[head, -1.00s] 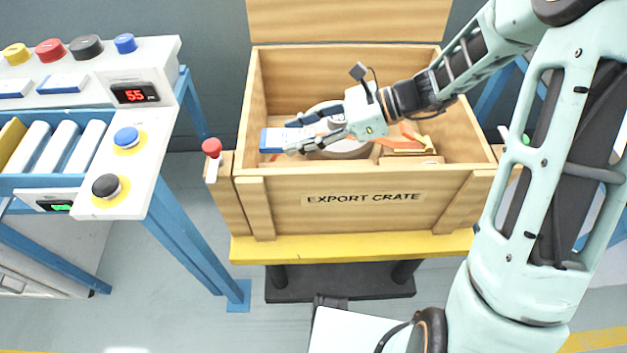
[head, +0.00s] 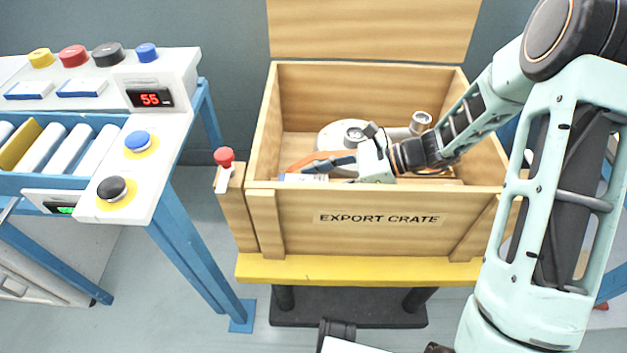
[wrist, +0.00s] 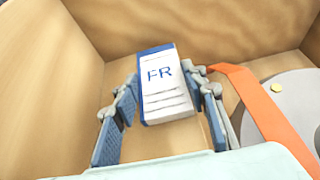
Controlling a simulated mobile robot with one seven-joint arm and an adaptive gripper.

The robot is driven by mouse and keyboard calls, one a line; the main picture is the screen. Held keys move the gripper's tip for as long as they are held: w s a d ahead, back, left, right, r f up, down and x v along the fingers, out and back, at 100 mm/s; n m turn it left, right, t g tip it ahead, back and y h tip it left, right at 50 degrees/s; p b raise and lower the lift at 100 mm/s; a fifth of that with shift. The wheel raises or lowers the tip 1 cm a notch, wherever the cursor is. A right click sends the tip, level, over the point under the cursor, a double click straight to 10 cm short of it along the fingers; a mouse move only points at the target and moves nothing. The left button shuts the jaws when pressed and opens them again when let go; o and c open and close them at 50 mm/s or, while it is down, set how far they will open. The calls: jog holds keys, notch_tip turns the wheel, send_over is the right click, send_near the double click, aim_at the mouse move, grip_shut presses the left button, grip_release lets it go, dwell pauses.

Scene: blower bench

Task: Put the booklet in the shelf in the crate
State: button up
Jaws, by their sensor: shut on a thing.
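The booklet (wrist: 166,88), white with a blue band and the letters FR, is between my gripper's fingertips in the wrist view. In the head view only a small part of the booklet (head: 303,178) shows above the crate's front wall. My gripper (head: 318,166) is shut on the booklet and is down inside the left part of the wooden export crate (head: 350,222). The wrist view shows the blue-padded fingers (wrist: 166,92) on both sides of the booklet, with the crate's inner walls (wrist: 90,30) around. Whether the booklet touches the crate floor is hidden.
A round grey blower part (head: 332,133) with an orange strap (wrist: 248,98) lies close to the right of my gripper inside the crate. A red knob (head: 224,156) stands at the crate's left front corner. A button console (head: 160,75) is further left.

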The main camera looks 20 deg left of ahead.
jog(key=shift+f, duration=0.2)
jog(key=o, duration=1.2)
jog(key=shift+r, duration=0.1)
jog(key=shift+c, duration=0.2)
jog(key=shift+r, duration=0.2)
jog(key=p+v, duration=0.3)
jog(key=v, duration=0.9)
